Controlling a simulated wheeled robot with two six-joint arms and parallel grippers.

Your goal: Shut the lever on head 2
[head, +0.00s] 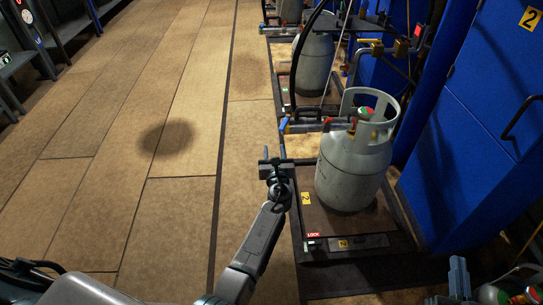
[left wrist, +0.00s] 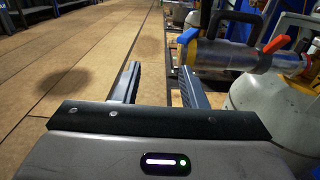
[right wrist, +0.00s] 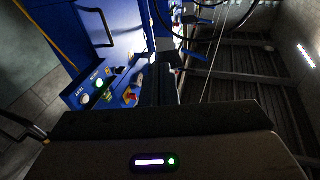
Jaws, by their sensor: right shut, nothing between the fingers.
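A filling head (head: 303,126) with a black handle, a blue end and a red lever (head: 328,121) lies level beside the top of the grey gas cylinder (head: 345,175). In the left wrist view the head (left wrist: 225,58) is larger, at upper right, with its orange-red lever (left wrist: 275,44) sticking up at a slant near the cylinder end. My left gripper (head: 276,165) is open and empty, left of the cylinder and nearer to me than the head, apart from both. My right gripper (head: 458,275) is shut and empty at the lower right.
Another cylinder (head: 313,65) stands on a scale behind. Blue panels (head: 480,120) close off the right side. The board floor (head: 120,160) on the left is clear. Several buttons (right wrist: 95,85) show in the right wrist view.

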